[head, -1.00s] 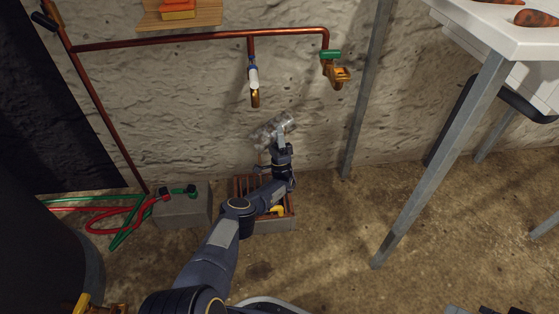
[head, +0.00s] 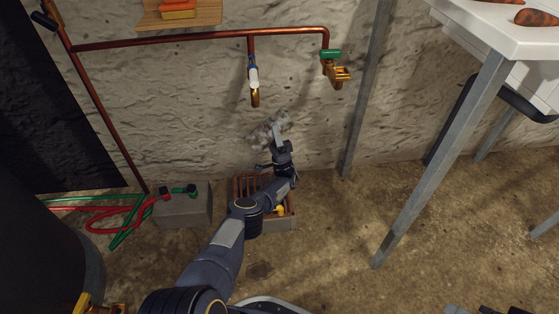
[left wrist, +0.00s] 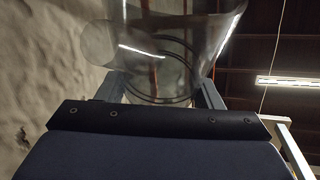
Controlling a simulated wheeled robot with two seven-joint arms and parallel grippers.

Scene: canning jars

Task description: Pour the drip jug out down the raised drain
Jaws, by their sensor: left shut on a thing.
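The clear drip jug (head: 266,133) is held in front of the stone wall, above the back of the raised drain, and appears tilted. My left gripper (head: 277,138) is shut on it. In the left wrist view the see-through jug (left wrist: 165,45) sits between the two fingers of the left gripper (left wrist: 160,90). I cannot make out any liquid in it. The raised drain (head: 285,225) is a low box with a reddish-brown grate on the floor, partly hidden behind my left arm. My right gripper is not in view.
A table leg (head: 440,165) stands right; floor between is clear.

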